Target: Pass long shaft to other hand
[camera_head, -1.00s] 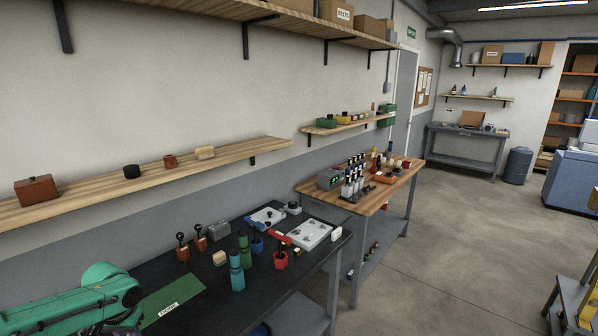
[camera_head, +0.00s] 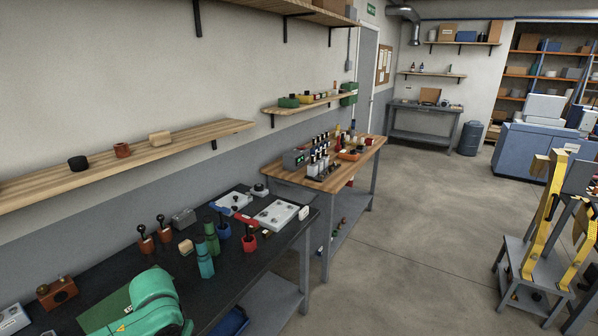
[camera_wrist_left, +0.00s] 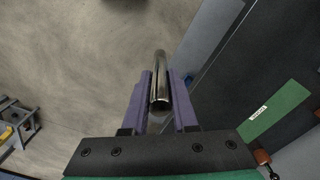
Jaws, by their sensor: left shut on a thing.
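The long shaft (camera_wrist_left: 160,85), a shiny metal cylinder, shows in the left wrist view between the purple fingers of my left gripper (camera_wrist_left: 160,103). The fingers are shut on it, one on each side, and it sticks out beyond their tips. The gripper holds it in the air, with the floor behind it and the dark bench to the right in that view. In the head view only part of my green left arm shows at the bottom, and the left gripper is out of sight there. My right gripper is in neither view.
The dark bench (camera_head: 238,272) holds a green mat (camera_wrist_left: 276,113), several tools, teal and green cylinders (camera_head: 204,260) and a white plate (camera_head: 275,215). A wooden shelf (camera_head: 200,140) runs above it. A yellow-framed stand (camera_head: 543,215) is at right. Floor between is clear.

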